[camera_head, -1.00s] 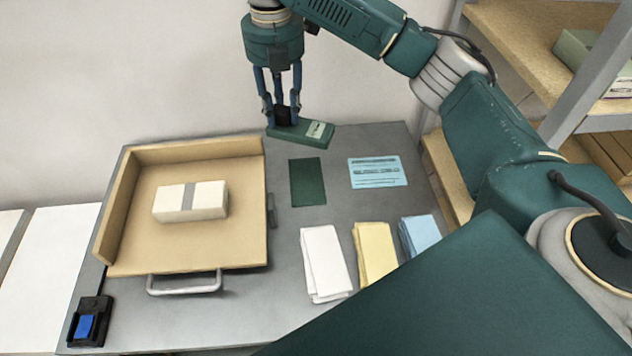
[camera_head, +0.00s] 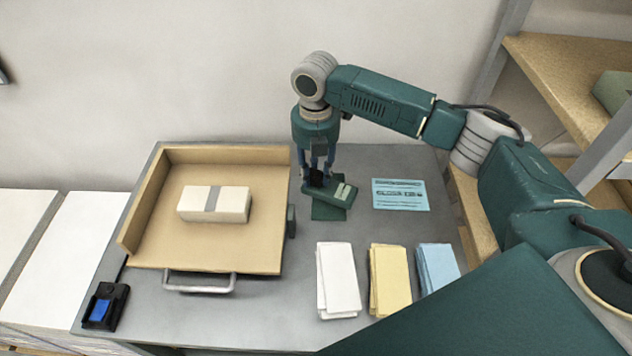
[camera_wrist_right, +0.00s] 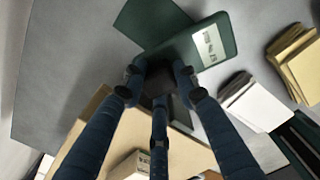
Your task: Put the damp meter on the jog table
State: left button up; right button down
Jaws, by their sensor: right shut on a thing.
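The damp meter (camera_head: 343,192) is a green block with a pale label. My right gripper (camera_head: 318,181) is shut on its dark raised part, and the label end (camera_wrist_right: 211,44) sticks out clear in the right wrist view. The meter is over a dark green mat (camera_head: 328,212) on the grey table; I cannot tell if it touches it. The tan tray with raised back and left walls, which I take as the jog table (camera_head: 235,252), is left of the gripper. A white banded paper stack (camera_head: 214,203) lies on it. My left gripper is out of view.
A blue card (camera_head: 400,195) lies right of the mat. White (camera_head: 338,282), yellow (camera_head: 390,281) and light blue (camera_head: 438,268) paper piles lie in front. A blue-button box (camera_head: 106,306) is at the front left. Shelves (camera_head: 560,80) stand at the right. The tan tray has bare room around its stack.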

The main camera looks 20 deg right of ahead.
aim_at(316, 185)
jog(key=shift+f, duration=2.15)
jog(key=c, duration=1.3)
grip_release()
jog(key=shift+f, duration=0.15)
jog(key=shift+c, duration=0.2)
notch_tip(316, 185, up, 11)
jog(key=shift+f+b, duration=0.1)
jog(key=shift+b, duration=0.7)
jog(key=shift+r, duration=0.75)
